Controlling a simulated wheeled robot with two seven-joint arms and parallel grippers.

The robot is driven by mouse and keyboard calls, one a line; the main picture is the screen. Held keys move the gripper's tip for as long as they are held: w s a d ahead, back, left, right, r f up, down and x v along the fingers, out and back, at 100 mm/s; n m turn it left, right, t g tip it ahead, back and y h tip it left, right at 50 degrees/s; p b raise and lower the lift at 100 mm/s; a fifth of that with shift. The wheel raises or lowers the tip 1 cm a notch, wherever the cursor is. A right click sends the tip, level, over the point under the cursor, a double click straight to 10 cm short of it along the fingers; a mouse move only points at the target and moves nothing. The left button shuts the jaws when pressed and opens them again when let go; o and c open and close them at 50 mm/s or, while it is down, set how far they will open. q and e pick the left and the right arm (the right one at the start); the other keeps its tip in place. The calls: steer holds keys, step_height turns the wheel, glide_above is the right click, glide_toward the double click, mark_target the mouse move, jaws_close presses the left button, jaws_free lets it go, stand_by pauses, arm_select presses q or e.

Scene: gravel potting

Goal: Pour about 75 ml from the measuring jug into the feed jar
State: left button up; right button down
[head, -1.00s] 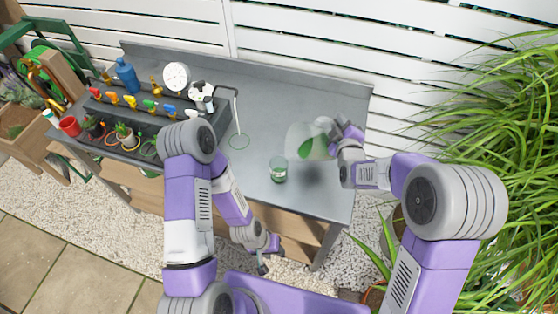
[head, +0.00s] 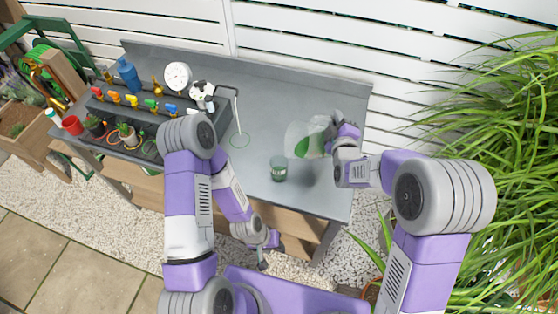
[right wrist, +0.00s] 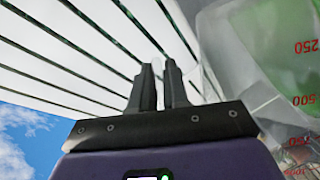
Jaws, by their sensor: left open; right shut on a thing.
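The clear measuring jug (head: 301,133) holds green liquid and is tilted to the left above the bench. It also shows close up in the right wrist view (right wrist: 270,60), with red volume marks. My right gripper (head: 334,124) is shut on the jug at its right side; the exact grip is hard to see. The feed jar (head: 279,174) is a small clear glass standing upright on the bench, just below and left of the jug, with green in its lower part. No stream is clearly visible. My left gripper (head: 263,262) is open and empty, low in front of the bench.
A grey bench (head: 260,95) carries a dark manifold with coloured taps (head: 150,104), a round gauge (head: 177,76), a blue bottle (head: 128,75) and potted plants at left. A thin bent pipe (head: 238,115) stands left of the jug. The bench middle is clear.

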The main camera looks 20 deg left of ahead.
mark_target(332, 118)
steer(key=shift+s+a+r+n+t+p, duration=0.15)
steer(key=shift+s+a+r+n+p, duration=0.2)
steer(key=shift+r+p, duration=0.25)
steer(key=shift+s+a+r+n+t+p, duration=0.15)
steer(key=shift+s+a+r+n+p, duration=0.2)
steer(key=shift+r, duration=0.3)
stand_by(2.6)
steer(key=shift+w, duration=0.15)
steer(key=d+f+m+b, duration=0.1)
steer(key=w+f+m+b, duration=0.1)
steer(key=f+b, duration=0.1)
steer(key=d+f+g+b, duration=0.1)
steer(key=f, duration=0.1)
steer(key=shift+w+d+f+m+b, duration=0.1)
steer(key=shift+w+d+m+b, duration=0.25)
steer(key=shift+w+m+b, duration=0.05)
steer(key=shift+w+d, duration=0.1)
steer(key=shift+w, duration=0.1)
steer(key=shift+g, duration=0.3)
steer(key=shift+d+m, duration=0.1)
steer(key=shift+m, duration=0.4)
stand_by(0.4)
